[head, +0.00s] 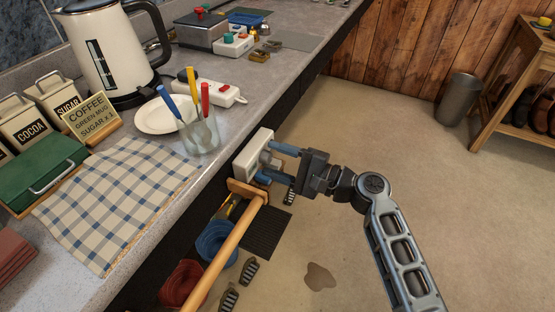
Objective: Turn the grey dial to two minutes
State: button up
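A white box (252,152) is at the counter's front edge, with a grey dial (268,160) on its face toward my arm. The dial is small here and partly hidden, and I cannot read any marks or its setting. My gripper (268,163) reaches in from the right with its two blue fingers spread, one above and one below the dial. The fingers look open around the dial; whether either one touches it I cannot tell.
A glass (202,138) with coloured pens, a white plate (160,117) and a power strip (208,92) stand on the counter. Buckets (217,240) are below.

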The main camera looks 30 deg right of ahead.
jog(key=b+v, duration=0.1)
jog(key=v, duration=0.6)
jog(key=shift+s+d, duration=0.2)
jog(key=shift+s, duration=0.1)
dwell(0.4)
